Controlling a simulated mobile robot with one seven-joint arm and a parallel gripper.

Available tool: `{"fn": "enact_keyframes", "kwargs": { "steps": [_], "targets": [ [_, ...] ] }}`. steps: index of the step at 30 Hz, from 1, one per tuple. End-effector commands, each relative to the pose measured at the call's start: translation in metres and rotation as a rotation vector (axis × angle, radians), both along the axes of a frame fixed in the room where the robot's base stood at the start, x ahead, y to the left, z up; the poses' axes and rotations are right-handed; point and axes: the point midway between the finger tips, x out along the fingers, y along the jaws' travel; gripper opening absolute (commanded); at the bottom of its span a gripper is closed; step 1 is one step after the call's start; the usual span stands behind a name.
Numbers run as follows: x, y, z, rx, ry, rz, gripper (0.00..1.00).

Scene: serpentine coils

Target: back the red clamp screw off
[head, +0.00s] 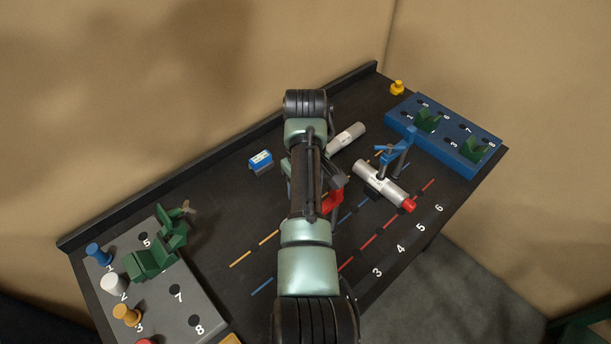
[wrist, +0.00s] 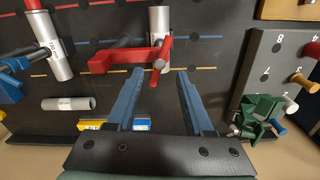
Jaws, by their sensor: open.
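The red clamp (wrist: 118,60) shows in the wrist view, lying across a grey cylinder (wrist: 160,22) near its lower end. Its red screw with a slim cross bar (wrist: 163,58) sits at the clamp's right end. In the head view only part of the red clamp (head: 333,199) shows beside my arm; the rest is hidden. My gripper (wrist: 160,76) is open and empty, its two blue-grey fingers spread. In the wrist view the lower end of the screw's bar appears between the fingertips. I cannot tell how far above it they are. My arm hides the fingers in the head view.
A blue clamp (head: 396,146) grips another grey cylinder (head: 372,177) with a red end. A loose grey tube (head: 345,138) and a small blue box (head: 260,161) lie behind. A grey peg board (head: 190,298) stands left, a blue board (head: 448,133) right. The front middle is mostly clear.

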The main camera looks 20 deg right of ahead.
Motion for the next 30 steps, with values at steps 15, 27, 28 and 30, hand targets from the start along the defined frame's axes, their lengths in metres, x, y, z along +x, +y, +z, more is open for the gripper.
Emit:
{"fn": "enact_keyframes", "kwargs": {
  "steps": [15, 27, 28, 30],
  "targets": [
    [0.0, 0.0, 0.082, 0.0, 0.0, 0.0, 0.52],
    [0.0, 0.0, 0.082, 0.0, 0.0, 0.0, 0.52],
    [0.0, 0.0, 0.082, 0.0, 0.0, 0.0, 0.52],
    [0.0, 0.0, 0.082, 0.0, 0.0, 0.0, 0.52]
  ]
}}
